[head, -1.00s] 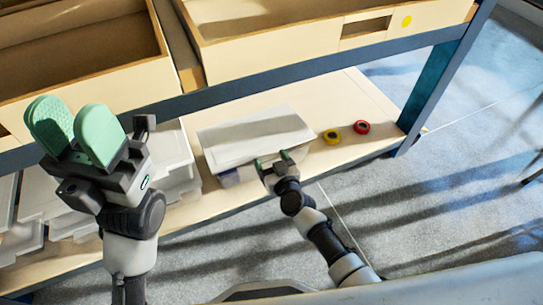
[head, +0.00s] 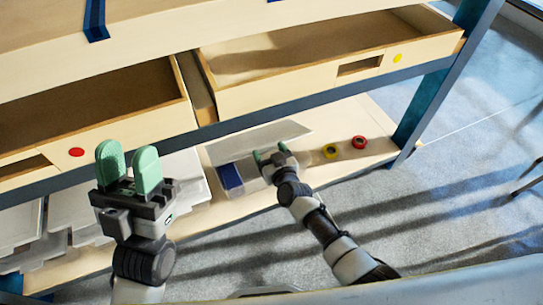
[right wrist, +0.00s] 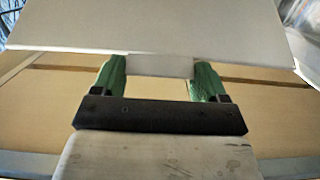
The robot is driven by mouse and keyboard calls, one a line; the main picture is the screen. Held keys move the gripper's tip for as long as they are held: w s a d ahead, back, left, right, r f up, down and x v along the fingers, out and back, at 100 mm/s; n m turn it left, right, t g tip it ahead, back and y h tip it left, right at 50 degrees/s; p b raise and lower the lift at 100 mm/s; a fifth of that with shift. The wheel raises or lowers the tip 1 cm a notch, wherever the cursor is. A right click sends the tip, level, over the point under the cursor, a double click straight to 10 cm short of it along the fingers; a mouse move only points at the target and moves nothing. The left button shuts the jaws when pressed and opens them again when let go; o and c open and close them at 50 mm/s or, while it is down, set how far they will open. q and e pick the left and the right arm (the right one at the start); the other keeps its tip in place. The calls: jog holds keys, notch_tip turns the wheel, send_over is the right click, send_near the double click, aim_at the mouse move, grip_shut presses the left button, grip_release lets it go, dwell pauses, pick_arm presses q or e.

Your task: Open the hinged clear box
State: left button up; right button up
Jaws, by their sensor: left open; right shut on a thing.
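The hinged clear box (head: 215,177) stands on the lower shelf, with its pale lid (head: 262,137) tilted up toward the back. A dark blue item (head: 231,177) shows inside its left part. My right gripper (head: 269,154) is at the lid's front edge, shut on it, and covers part of the box. In the right wrist view the lid (right wrist: 150,22) fills the top, and its pale front tab (right wrist: 160,65) lies between the green fingers of my right gripper (right wrist: 161,76). My left gripper (head: 128,162) is open and empty, raised in front of the shelf, away from the box.
Yellow (head: 330,152) and red (head: 359,142) tape rolls lie right of the box. Several pale boxes (head: 183,185) stand at left on the shelf. Wooden drawers (head: 330,85) hang above, close over the lid. A blue table leg (head: 425,105) bounds the shelf at right.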

jog(key=shift+w+a+r+p, duration=0.15)
jog(key=shift+w+r+p, duration=0.35)
jog(key=shift+r, duration=0.4)
pick_arm(q)
jog(key=shift+w+d+f+g+y, duration=0.15)
jog(key=shift+w+f+g+y, duration=0.35)
jog(key=shift+w+g, duration=0.4)
jog(key=shift+w+d+f+g+y, duration=0.1)
jog(key=shift+w+f+g+y, duration=0.2)
jog(key=shift+w+f+g, duration=0.45)
pick_arm(e)
jog(key=shift+w+r, duration=0.2)
pick_arm(q)
jog(key=shift+w+r, duration=0.15)
